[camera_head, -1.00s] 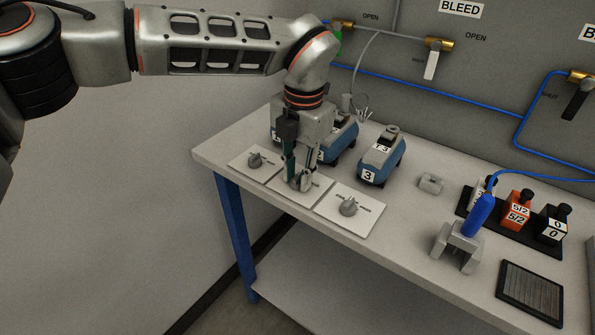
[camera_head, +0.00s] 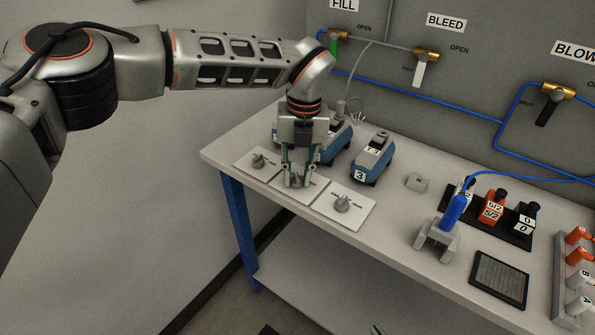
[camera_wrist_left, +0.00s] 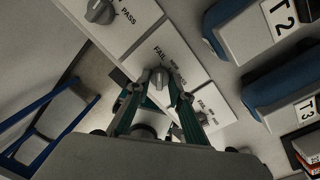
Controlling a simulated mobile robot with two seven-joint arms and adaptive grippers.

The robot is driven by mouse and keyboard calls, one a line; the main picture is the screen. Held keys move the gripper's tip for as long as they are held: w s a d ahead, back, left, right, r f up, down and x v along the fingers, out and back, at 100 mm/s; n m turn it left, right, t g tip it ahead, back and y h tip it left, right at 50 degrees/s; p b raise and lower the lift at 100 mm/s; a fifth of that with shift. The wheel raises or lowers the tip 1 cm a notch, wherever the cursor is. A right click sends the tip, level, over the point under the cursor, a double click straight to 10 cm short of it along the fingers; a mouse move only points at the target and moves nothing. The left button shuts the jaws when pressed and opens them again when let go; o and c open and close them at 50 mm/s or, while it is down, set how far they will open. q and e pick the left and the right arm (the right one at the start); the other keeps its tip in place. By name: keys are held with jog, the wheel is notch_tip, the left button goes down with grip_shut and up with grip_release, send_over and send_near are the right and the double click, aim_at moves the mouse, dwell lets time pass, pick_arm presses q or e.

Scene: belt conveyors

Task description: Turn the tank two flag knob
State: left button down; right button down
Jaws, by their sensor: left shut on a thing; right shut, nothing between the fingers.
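Three white plates with grey flag knobs lie along the table's front left edge. My left gripper (camera_head: 297,181) points down at the middle plate (camera_head: 316,188) and is shut on its knob, the tank two flag knob (camera_wrist_left: 158,78). In the left wrist view its fingers (camera_wrist_left: 160,85) stand on either side of this knob. That plate has FAIL and PASS lettering. In the head view the fingers partly hide the knob. Behind it, the blue tank two (camera_head: 337,142) is partly hidden by the gripper; its T2 label shows in the left wrist view. My right gripper is not in view.
The neighbouring knobs, left (camera_head: 258,160) and right (camera_head: 342,203), are close by. Blue tank T3 (camera_head: 371,158) stands behind the right plate. A blue-handled tool in a grey stand (camera_head: 437,240) and a dark grid pad (camera_head: 499,279) are further right.

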aim_at(301, 180)
pick_arm(q)
jog(key=shift+f, duration=0.1)
dwell(0.5)
jog(key=c, duration=1.8)
grip_release()
jog(key=r, duration=0.8)
jog(key=d+r, duration=0.1)
jog(key=r, duration=0.3)
